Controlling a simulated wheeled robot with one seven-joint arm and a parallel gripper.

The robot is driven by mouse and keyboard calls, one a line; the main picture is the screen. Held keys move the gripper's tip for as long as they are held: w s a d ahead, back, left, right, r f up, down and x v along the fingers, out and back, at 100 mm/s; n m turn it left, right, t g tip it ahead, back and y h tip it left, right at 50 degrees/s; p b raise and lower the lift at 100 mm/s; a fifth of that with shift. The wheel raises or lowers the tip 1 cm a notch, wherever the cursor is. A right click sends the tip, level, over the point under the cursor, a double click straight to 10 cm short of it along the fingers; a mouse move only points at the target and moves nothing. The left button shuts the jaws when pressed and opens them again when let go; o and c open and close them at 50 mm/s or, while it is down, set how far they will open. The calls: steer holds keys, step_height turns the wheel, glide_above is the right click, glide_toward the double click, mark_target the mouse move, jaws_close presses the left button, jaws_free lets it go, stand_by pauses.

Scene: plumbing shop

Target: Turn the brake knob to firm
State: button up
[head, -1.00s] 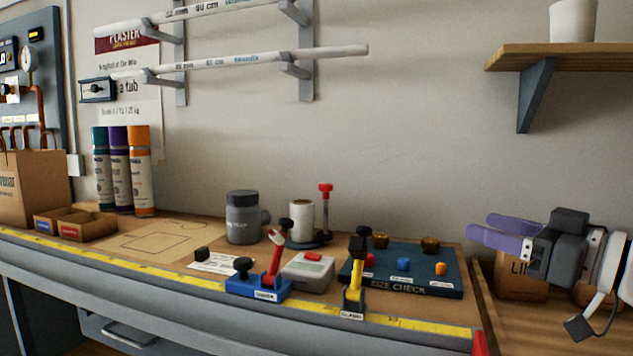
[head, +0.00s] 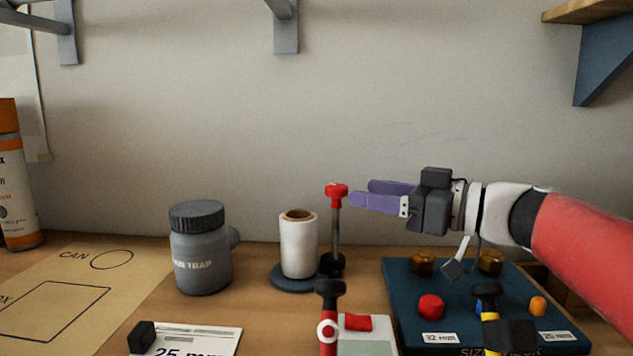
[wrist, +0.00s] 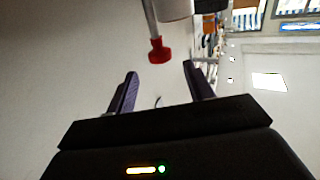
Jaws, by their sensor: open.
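The red brake knob (head: 336,190) tops a thin metal post on a dark round base, beside a white roll (head: 298,245) on its stand. My gripper (head: 384,197) is open, its purple fingers pointing left at about the knob's height. In the head view the fingertips lie just right of the knob and appear close to it. In the wrist view the red knob (wrist: 159,50) shows ahead of the fingers, near the middle of the gap (wrist: 160,85) and beyond the tips. Nothing is between the fingers. Any firm marking cannot be made out.
A grey tub (head: 201,250) stands left of the roll. A red-handled tool (head: 328,325) stands in front of the post. A blue size-check board (head: 405,300) with coloured knobs lies below my arm.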

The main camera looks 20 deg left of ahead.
mark_target(337, 186)
steer(key=x, duration=0.6)
steer(key=shift+w+a, duration=0.1)
steer(key=shift+a, duration=0.25)
steer(key=c, duration=0.9)
steer(key=shift+w+r+n+g+p, duration=0.15)
steer(key=shift+n+g+p, duration=0.2)
steer(key=shift+p, duration=0.25)
steer(key=shift+n+g+p, duration=0.3)
steer(key=shift+n+g, duration=0.15)
steer(key=shift+g, duration=0.4)
steer(key=o, duration=0.9)
